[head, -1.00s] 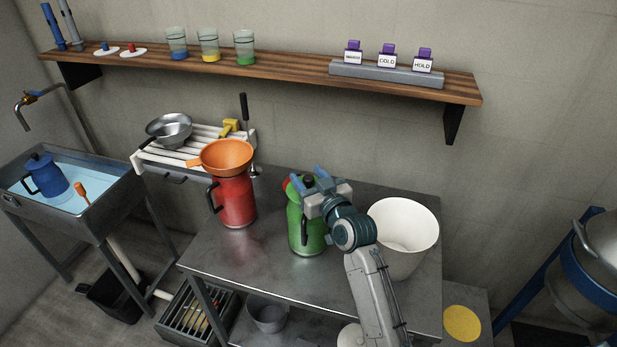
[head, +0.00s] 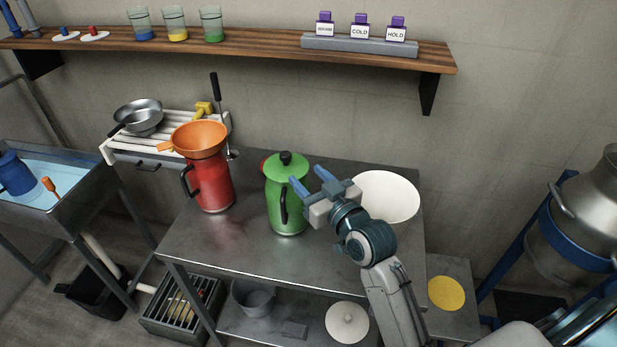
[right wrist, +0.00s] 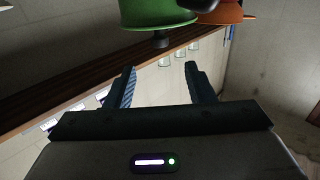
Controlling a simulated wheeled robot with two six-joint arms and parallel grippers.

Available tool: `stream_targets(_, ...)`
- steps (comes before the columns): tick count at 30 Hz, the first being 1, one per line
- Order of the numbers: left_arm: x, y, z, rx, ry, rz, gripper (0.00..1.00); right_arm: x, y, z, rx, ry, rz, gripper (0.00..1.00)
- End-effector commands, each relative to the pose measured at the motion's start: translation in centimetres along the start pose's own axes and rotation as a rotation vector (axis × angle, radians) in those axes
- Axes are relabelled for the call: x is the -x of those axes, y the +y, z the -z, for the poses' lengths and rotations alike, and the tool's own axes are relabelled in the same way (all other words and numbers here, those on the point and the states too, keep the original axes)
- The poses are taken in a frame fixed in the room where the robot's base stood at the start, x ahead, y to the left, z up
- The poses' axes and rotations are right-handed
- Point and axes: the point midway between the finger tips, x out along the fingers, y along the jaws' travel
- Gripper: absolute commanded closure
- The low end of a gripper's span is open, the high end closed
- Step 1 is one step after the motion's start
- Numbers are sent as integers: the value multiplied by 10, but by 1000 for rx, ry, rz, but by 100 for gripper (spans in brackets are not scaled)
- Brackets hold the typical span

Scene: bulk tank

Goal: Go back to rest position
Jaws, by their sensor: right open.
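My right gripper (head: 312,184) is open and empty, just right of the green jug (head: 287,207) on the metal table. The green jug stands upright with its green lid and black knob on top; its black handle faces the front. In the right wrist view, the open fingers (right wrist: 160,84) show with nothing between them, and the green lid (right wrist: 157,12) is seen at the top, apart from them. My left gripper is not in view.
A red jug (head: 212,184) with an orange funnel (head: 200,139) stands at the table's left. A wall shelf (head: 260,48) holds cups and tags. A sink (head: 75,213) is at far left, a metal tank (head: 592,205) at right.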

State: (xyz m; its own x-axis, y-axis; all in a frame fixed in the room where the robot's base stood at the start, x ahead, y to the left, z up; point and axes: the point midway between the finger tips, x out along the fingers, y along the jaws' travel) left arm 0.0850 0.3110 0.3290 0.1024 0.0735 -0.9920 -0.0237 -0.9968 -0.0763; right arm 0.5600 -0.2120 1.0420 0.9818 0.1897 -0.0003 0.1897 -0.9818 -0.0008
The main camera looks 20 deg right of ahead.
Motion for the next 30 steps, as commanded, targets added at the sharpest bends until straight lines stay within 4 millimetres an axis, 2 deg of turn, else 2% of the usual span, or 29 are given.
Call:
stream_targets(7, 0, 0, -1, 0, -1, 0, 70, 2, 0, -4, 1, -16, 0, 51)
stream_targets(8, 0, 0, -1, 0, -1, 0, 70, 5, -1, -9, 2, -32, 0, 51)
stream_targets(11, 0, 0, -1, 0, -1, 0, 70, 23, -3, -40, 7, -154, 2, 51)
stream_targets(14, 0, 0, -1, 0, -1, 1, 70, 62, -4, -90, 13, -365, -5, 51)
stream_targets(15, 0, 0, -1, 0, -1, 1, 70, 82, -4, -111, 14, -461, -13, 51)
stream_targets(18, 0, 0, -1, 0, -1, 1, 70, 130, -4, -151, 14, -670, -37, 51)
stream_targets(21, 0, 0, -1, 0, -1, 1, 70, 171, -2, -176, 14, -830, -64, 51)
stream_targets(24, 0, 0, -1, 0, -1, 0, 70, 207, -1, -193, 12, -959, -91, 51)
stream_targets(30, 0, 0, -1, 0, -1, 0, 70, 272, 1, -213, 11, -1177, -146, 51)
